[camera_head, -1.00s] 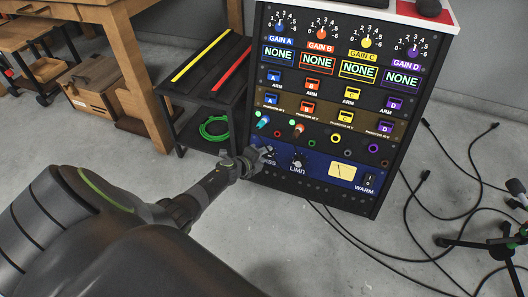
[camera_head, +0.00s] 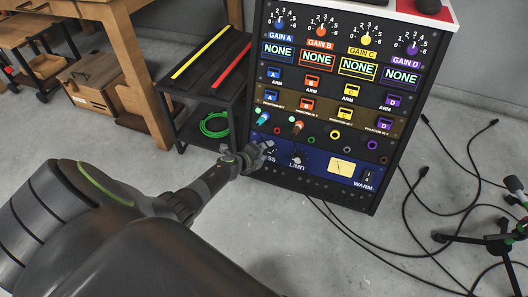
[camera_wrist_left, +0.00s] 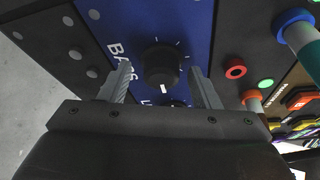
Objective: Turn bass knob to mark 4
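The black bass knob (camera_wrist_left: 162,65) sits on the blue panel (camera_wrist_left: 209,20) of the rack, with a white pointer line facing down in the left wrist view. Short white tick marks surround it. My left gripper (camera_wrist_left: 161,78) is open, with one finger on each side of the knob and gaps showing on both sides. The left finger partly covers the BASS lettering. In the head view, my left gripper (camera_head: 254,156) is at the lower left of the rack and hides most of the bass knob. My right gripper is not in view.
The limit knob (camera_head: 297,158) is right beside the bass knob, followed by a cream meter (camera_head: 341,168). Plugged cable ends (camera_head: 262,119) stick out above. A low black shelf (camera_head: 205,75) stands left of the rack. Black cables (camera_head: 428,200) lie on the floor at right.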

